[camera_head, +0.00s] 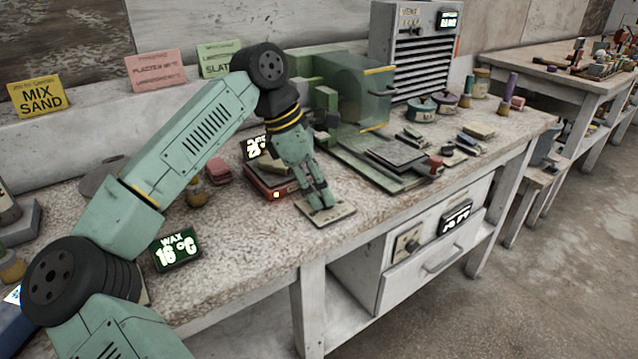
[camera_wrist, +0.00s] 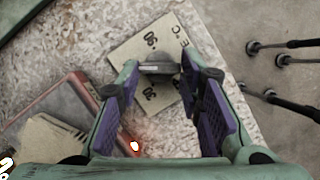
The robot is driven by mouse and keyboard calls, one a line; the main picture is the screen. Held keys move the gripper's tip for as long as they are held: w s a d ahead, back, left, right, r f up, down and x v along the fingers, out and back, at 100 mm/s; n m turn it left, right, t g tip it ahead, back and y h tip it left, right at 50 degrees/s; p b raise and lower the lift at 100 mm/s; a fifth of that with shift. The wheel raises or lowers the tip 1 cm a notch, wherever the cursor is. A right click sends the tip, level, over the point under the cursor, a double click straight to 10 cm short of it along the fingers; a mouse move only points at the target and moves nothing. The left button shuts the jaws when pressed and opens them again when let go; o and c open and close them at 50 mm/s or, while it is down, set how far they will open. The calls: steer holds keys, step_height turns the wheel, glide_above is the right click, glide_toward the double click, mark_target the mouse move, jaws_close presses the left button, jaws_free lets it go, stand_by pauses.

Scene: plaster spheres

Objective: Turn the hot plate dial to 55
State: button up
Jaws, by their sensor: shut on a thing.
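My gripper (camera_head: 322,203) reaches down to a flat beige dial plate (camera_head: 343,213) near the front edge of the bench. In the wrist view the fingers (camera_wrist: 160,75) are shut on the dark grey dial (camera_wrist: 160,68), one finger on each side. The beige plate (camera_wrist: 125,54) carries black markings, including 30 and 90; the dial and fingers hide part of it. The red hot plate (camera_head: 268,185), with an orange light, stands left of my gripper. It also shows in the wrist view (camera_wrist: 88,90). Its display (camera_head: 255,146) is partly hidden by my arm, so the reading is unclear.
A WAX display (camera_head: 176,249) reading 16 °C stands at the front left. A green machine (camera_head: 360,95) and a dark flat block (camera_head: 397,154) are behind and right. Drawers (camera_head: 430,255) are below the bench. The bench front near the plate is clear.

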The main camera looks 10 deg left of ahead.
stand_by(0.3)
steer(key=o, duration=1.2)
steer(key=shift+c, duration=0.2)
steer(key=v, duration=1.2)
steer(key=shift+w, duration=0.1)
